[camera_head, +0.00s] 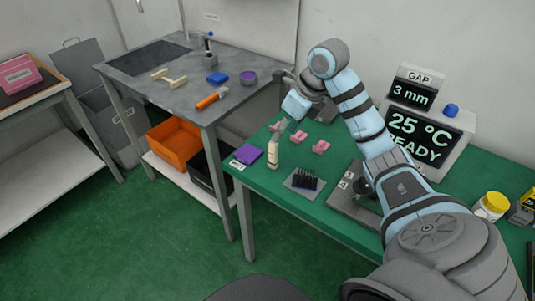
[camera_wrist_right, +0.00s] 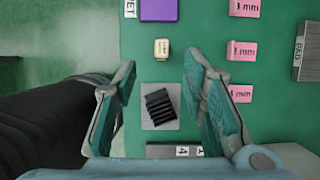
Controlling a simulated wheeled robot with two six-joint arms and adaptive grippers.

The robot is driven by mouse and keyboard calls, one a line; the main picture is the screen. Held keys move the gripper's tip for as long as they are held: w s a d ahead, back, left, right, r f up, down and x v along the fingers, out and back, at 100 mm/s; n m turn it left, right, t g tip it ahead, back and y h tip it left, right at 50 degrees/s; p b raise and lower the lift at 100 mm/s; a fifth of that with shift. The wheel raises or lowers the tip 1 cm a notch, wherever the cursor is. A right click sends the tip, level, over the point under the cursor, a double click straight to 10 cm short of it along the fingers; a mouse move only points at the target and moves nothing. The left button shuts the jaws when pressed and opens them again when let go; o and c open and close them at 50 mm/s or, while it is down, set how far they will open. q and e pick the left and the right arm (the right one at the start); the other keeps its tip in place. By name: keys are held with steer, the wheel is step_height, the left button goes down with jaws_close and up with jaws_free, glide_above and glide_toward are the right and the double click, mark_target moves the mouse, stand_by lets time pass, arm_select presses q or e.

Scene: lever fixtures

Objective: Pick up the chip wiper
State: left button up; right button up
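A small upright cream piece (camera_head: 272,154) stands on the green table near its left edge; I cannot tell for certain whether it is the chip wiper. From above, it is a small cream block (camera_wrist_right: 161,49) in the right wrist view. A flat purple piece (camera_head: 247,154) lies left of it, also seen in the right wrist view (camera_wrist_right: 158,8). My right gripper (camera_wrist_right: 160,65) is open and empty, pointing down above the table, with the cream block between and just beyond its fingertips in the picture. My left gripper is not in view.
A black finned block (camera_wrist_right: 161,106) sits on a grey pad (camera_head: 294,181). Several pink blocks (camera_wrist_right: 242,51) lie to the right. A grey sink counter (camera_head: 190,97) with tools stands left. A display (camera_head: 424,133) and a yellow-lidded jar (camera_head: 491,206) stand on the table's right.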

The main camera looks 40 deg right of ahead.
mark_target(277, 144)
steer(key=b+x, duration=0.1)
steer(key=x, duration=0.9)
steer(key=shift+s+d+f, duration=0.1)
steer(key=shift+f, duration=0.15)
jaws_close()
